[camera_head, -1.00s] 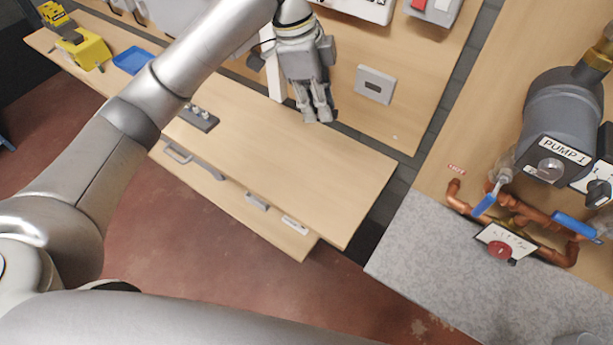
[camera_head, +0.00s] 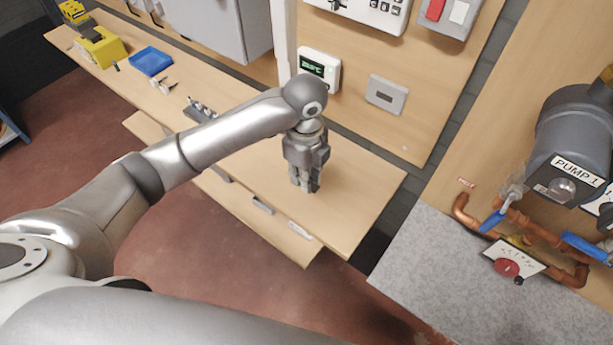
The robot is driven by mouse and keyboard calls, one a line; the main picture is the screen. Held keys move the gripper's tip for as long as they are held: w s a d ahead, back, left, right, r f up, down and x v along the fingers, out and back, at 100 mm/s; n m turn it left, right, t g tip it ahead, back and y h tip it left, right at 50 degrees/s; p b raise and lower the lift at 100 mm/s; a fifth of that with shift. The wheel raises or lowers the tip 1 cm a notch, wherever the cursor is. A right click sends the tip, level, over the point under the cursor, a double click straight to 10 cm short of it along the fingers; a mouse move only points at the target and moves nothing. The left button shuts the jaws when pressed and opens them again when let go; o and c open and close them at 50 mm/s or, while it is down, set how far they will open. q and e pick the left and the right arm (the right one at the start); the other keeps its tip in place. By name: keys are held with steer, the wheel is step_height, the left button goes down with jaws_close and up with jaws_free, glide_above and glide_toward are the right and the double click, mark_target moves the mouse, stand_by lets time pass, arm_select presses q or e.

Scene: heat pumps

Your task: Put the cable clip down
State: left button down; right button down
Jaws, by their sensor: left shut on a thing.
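My left gripper (camera_head: 306,186) points down over the right part of the wooden bench (camera_head: 352,208), its fingertips close to the bench top. It is shut, with the cable clip between its fingers; the clip is too small and too hidden for me to make out. I cannot tell whether the fingertips touch the wood. My right gripper is not in view.
A thermostat (camera_head: 319,70) and a grey-framed plate (camera_head: 386,95) are on the board behind. Bare wood lies right of the gripper. Copper pipes (camera_head: 468,214) are at right.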

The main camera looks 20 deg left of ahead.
arm_select(q)
steer(key=w+f, duration=0.1)
steer(key=f, duration=0.1)
steer(key=w+f, duration=0.1)
steer(key=w+a+f+p, duration=0.1)
steer(key=w+f, duration=0.1)
steer(key=shift+w+a+f, duration=0.1)
steer(key=shift+f, duration=0.2)
step_height(320, 180, down, 2)
steer(key=shift+f+p, duration=0.15)
steer(key=shift+p, duration=0.15)
steer(key=shift+f, duration=0.4)
steer(key=shift+f, duration=0.1)
steer(key=c, duration=1.3)
jaws_free()
steer(key=shift+c, duration=0.2)
step_height(320, 180, up, 12)
steer(key=b, duration=0.2)
